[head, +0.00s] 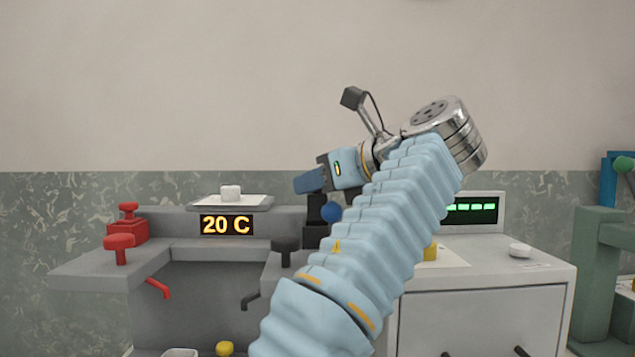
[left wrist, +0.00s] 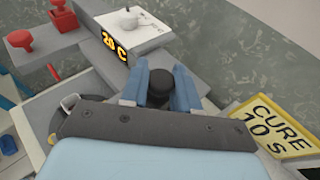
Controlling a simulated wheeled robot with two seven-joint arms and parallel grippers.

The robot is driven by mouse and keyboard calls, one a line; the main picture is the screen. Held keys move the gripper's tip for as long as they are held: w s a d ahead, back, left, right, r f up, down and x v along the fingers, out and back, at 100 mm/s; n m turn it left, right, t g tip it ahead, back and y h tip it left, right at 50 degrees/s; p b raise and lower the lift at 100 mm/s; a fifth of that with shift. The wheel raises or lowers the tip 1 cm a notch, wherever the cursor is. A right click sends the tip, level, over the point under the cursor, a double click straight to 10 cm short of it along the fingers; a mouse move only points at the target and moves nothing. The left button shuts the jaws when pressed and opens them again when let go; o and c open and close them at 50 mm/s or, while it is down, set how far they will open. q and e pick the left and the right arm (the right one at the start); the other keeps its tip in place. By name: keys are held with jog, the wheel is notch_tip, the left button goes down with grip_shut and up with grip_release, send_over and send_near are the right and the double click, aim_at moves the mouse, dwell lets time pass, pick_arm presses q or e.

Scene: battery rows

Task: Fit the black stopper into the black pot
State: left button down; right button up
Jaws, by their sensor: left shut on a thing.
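My left gripper (head: 310,182) reaches over the grey bench, its blue fingers pointing left and down. It is shut on the black stopper (head: 316,208), whose round dark top shows between the fingers in the left wrist view (left wrist: 160,84). The black pot (head: 311,238) stands on the bench under the stopper, partly hidden by my arm. Stopper and pot look in line in the head view; I cannot tell whether the stopper sits in the mouth or just above it. My right gripper is not in view.
A black knob (head: 286,246) stands just left of the black pot. A "20 C" display (head: 227,225) is between. A "CURE 10 S" sign (left wrist: 278,127) lies right.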

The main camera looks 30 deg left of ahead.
pick_arm(q)
jog(key=shift+p, duration=0.5)
dwell(1.0)
jog(key=shift+f+b, duration=1)
jog(key=shift+f, duration=0.2)
jog(key=c, duration=0.8)
grip_release()
jog(key=shift+o, duration=0.2)
jog(key=p+v, duration=0.4)
jog(key=v, duration=0.9)
jog(key=shift+d+p, duration=0.4)
jog(key=shift+s+r, duration=0.1)
jog(key=shift+s, duration=0.05)
